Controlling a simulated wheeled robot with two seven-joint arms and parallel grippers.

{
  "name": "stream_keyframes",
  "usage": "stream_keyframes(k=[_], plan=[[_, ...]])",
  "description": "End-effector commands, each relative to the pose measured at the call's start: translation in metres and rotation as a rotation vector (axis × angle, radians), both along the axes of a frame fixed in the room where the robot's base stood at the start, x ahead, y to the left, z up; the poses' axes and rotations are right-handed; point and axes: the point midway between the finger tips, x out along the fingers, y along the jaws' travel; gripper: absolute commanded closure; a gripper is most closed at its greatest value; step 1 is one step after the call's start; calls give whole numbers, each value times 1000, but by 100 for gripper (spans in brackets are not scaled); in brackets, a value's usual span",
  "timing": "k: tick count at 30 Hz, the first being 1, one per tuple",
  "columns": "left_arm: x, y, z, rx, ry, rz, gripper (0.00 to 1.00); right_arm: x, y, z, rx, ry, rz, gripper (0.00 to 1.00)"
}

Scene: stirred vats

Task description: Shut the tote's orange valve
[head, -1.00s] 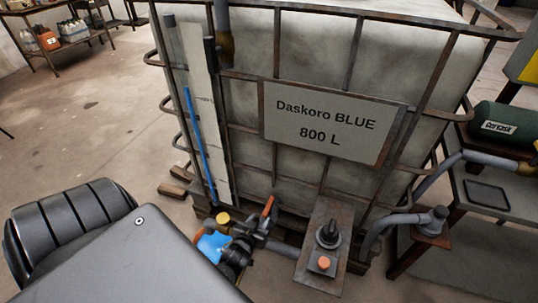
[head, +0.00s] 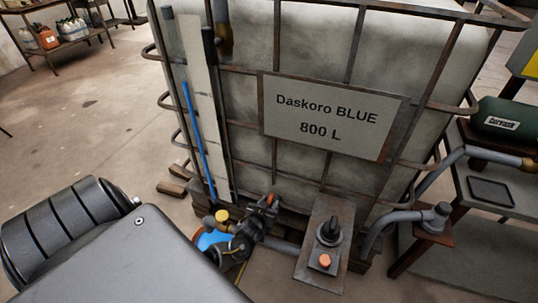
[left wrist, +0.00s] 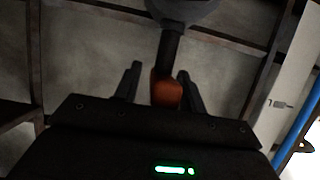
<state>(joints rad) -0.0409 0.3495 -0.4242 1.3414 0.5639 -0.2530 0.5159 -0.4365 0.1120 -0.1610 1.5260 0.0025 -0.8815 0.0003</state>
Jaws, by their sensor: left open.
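The tote (head: 340,60) is a large pale tank in a rusty cage, with a sign reading Daskoro BLUE 800 L. Its orange valve handle (head: 270,199) is low on the front, partly hidden by my left gripper (head: 262,207). In the left wrist view the orange handle (left wrist: 166,88) sits on a dark stem, between the two open fingers of my left gripper (left wrist: 158,80). The fingers stand on either side of it, with a gap at the left finger; contact at the right one is unclear. My right gripper is not in view.
A control plate (head: 312,262) with a black knob and an orange button stands right of the valve. A grey hose (head: 385,222) runs behind it. A green drum (head: 506,122) lies on the right-hand bench.

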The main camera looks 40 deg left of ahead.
Motion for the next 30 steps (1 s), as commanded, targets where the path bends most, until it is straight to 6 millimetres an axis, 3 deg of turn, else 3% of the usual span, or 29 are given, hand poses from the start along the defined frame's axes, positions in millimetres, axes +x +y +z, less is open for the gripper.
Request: stream_keyframes(k=[2,11,20,30], plan=[[0,0,0,0,0,0,60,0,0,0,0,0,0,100],[0,0,0,0,0,0,100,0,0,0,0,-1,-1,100],[0,0,0,1,-1,-29,100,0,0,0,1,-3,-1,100],[-1,2,0,3,2,-237,100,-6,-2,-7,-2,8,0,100]])
